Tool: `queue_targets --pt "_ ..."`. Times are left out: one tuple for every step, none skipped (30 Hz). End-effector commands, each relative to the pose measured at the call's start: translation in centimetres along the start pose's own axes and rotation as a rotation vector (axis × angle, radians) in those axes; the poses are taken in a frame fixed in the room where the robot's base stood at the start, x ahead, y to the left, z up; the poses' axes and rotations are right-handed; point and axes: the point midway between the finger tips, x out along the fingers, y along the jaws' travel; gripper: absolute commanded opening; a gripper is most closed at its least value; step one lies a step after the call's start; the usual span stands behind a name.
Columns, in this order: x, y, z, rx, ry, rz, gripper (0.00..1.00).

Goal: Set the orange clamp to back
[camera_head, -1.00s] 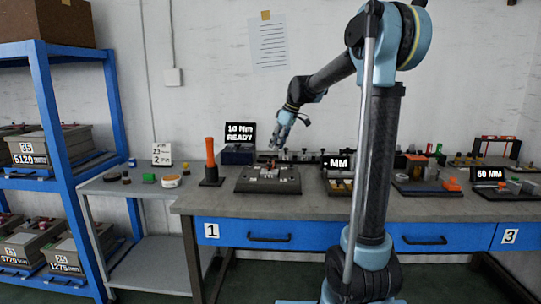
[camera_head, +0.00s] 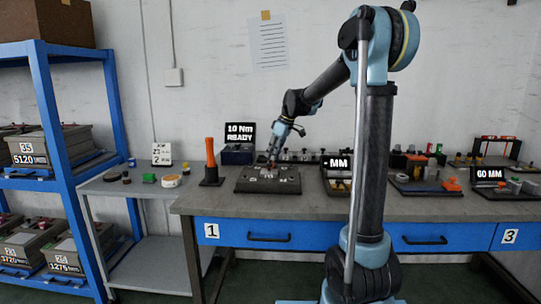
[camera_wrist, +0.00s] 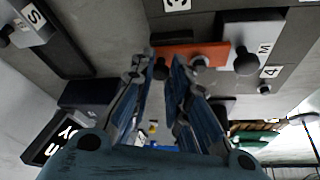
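The orange clamp (camera_wrist: 207,50) is a flat orange bar at the top middle of the wrist view, beside a pale block marked M. In the head view a small orange spot shows on the dark fixture plate (camera_head: 250,186), just under my gripper (camera_head: 275,157). In the wrist view my gripper's two fingers (camera_wrist: 164,64) point at the left end of the orange bar. A gap shows between the fingertips, with a dark part beyond it. Contact with the clamp cannot be told. The fingertips hide part of the clamp.
An orange post (camera_head: 210,158) stands left of the plate, and a display reading 10 Nm READY (camera_head: 241,133) stands behind it. A MM display (camera_head: 338,163) stands to the right. Dark knobs (camera_wrist: 246,62) rise close to the clamp. The bench front (camera_head: 225,208) is clear.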

Motion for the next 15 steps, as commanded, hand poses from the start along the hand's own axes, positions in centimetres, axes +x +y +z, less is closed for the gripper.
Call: queue_targets --pt "0.0 0.0 0.0 0.000 0.000 0.000 0.00" --pt "0.0 0.1 0.0 0.000 0.000 0.000 0.00" --pt "0.0 0.2 -0.1 0.000 0.000 0.000 0.00" --pt "0.0 0.3 -0.1 0.000 0.000 0.000 0.00" --pt "0.1 0.5 -0.2 0.000 0.000 0.000 0.00" --pt "0.1 0.8 -0.3 0.000 0.000 0.000 0.00" --pt "0.1 1.1 -0.5 0.000 0.000 0.000 0.00" --pt "0.2 1.4 -0.6 0.000 0.000 0.000 0.00" --pt "0.3 1.7 -0.8 0.000 0.000 0.000 0.00" --pt "0.3 2.0 -0.9 -0.001 0.000 0.000 0.00" --pt "0.3 2.3 -1.0 -0.001 0.000 0.000 0.00" --pt "0.4 2.5 -1.1 -0.001 0.000 0.000 0.00" --pt "0.4 2.7 -1.1 -0.001 0.000 0.000 0.00" --pt "0.4 2.8 -1.2 -0.001 0.000 0.000 0.00" --pt "0.4 2.8 -1.2 -0.001 0.001 0.001 0.00"
